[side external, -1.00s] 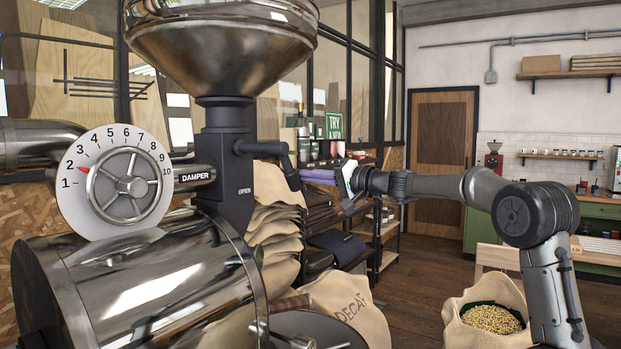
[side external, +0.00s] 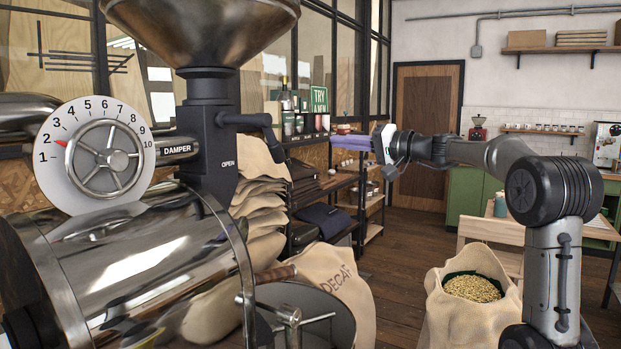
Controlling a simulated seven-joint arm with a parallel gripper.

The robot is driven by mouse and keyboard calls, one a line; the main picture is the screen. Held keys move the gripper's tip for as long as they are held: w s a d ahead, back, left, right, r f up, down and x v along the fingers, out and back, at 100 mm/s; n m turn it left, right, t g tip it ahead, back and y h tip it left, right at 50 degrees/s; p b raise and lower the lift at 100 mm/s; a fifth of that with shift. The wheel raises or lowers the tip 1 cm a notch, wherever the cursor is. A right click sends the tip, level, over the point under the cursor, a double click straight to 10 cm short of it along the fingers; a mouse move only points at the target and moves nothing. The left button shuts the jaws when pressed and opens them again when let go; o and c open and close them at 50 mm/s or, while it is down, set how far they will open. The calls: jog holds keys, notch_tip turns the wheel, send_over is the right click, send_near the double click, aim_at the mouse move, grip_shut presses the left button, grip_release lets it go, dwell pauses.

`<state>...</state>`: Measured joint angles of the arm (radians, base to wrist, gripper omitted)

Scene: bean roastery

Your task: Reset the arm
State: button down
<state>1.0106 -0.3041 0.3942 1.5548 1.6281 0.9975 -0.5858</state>
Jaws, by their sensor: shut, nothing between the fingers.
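My gripper (side external: 385,148) is at the end of my arm, right of the centre, in front of the shelving. It is shut and empty, and its fingertips are small and hard to make out. It is clear of the roaster's dark lever handle (side external: 267,130), with a wide gap between them. My arm stretches in from the right, with its wrist roughly level.
The shiny roaster (side external: 150,270) with its hopper (side external: 200,30) and damper dial (side external: 95,155) fills the left; the dial's red pointer is near 2. A sack of beans (side external: 470,310) stands below my arm. A bench (side external: 485,228) is behind it.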

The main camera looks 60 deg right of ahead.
jog(key=w+a+n+g+y, duration=0.15)
jog(key=a+n+y, duration=0.4)
jog(key=a, duration=1.15)
jog(key=s+a+f+n+g+y, duration=0.1)
jog(key=s+a+f+n+g, duration=0.1)
jog(key=s+a+f+g, duration=0.25)
jog(key=s+a+f+n+g+y, duration=0.1)
jog(key=s+a+f+n, duration=0.15)
jog(key=a+f, duration=0.4)
jog(key=s+a+f+n+g+h, duration=0.2)
jog(key=s+a+f+n+g, duration=0.15)
jog(key=s+f, duration=0.65)
jog(key=s+d+f+g+h, duration=0.2)
jog(key=s+d+f+h, duration=0.3)
jog(key=d+f, duration=0.2)
jog(key=shift+d+f+m, duration=0.15)
jog(key=shift+f+m, duration=0.3)
jog(key=shift+f, duration=0.35)
